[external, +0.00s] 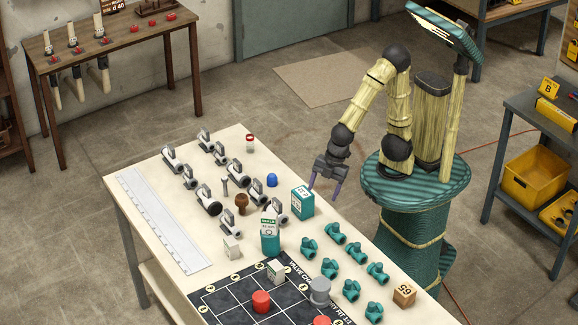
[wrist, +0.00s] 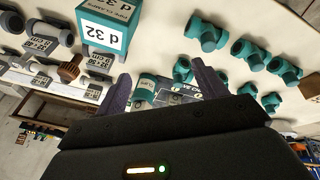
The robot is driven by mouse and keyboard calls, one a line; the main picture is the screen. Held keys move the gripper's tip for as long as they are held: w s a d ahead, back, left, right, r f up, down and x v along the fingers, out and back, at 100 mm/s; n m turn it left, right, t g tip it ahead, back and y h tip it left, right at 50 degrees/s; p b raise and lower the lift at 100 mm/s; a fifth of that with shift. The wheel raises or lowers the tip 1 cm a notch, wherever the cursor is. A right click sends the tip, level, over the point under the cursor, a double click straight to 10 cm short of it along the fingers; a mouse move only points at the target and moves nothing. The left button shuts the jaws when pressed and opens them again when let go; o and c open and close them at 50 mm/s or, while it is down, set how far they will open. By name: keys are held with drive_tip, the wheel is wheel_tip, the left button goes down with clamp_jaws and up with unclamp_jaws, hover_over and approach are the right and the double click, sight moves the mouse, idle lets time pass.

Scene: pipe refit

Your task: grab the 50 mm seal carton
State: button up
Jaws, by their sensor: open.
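A teal top between my fingers in the wrist view (wrist: 147,83) may be this carton, partly hidden. My gripper (external: 324,191) is open and empty, above the table's right edge, right of and beyond the carton. Its fingers also show in the wrist view (wrist: 161,72). A lower teal box marked d 32 (external: 302,203) stands between them, close to my gripper.
A long white ruler (external: 160,220) lies along the left edge.

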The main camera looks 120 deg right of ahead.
sight(276, 272)
drive_tip(key=w+a+n+t, duration=0.2)
drive_tip(key=w+n, duration=0.2)
drive_tip(key=n, duration=0.3)
drive_tip(key=w+a+f+n+t+b, duration=0.1)
drive_tip(key=w+a+n+t, duration=0.1)
drive_tip(key=n, duration=0.5)
drive_tip(key=w+a+f+n+t+h+b, duration=0.1)
drive_tip(key=w+a+n+t, duration=0.1)
drive_tip(key=w+n, duration=0.4)
drive_tip(key=shift+w+a+n, duration=0.15)
drive_tip(key=shift+a+n, duration=0.55)
drive_tip(key=shift+a, duration=0.05)
drive_tip(key=w+a+r+n+t+y, duration=0.1)
drive_tip(key=w+a+r+n+t, duration=0.1)
drive_tip(key=a+r+n+t, duration=0.5)
drive_tip(key=f+g, duration=0.1)
drive_tip(key=f, duration=0.3)
drive_tip(key=f+n+g, duration=0.1)
drive_tip(key=f, duration=0.3)
drive_tip(key=d+f+g, duration=0.1)
drive_tip(key=f, duration=0.3)
drive_tip(key=shift+s+f+b, duration=0.15)
drive_tip(key=shift+f+b, duration=0.05)
drive_tip(key=shift+b, duration=0.15)
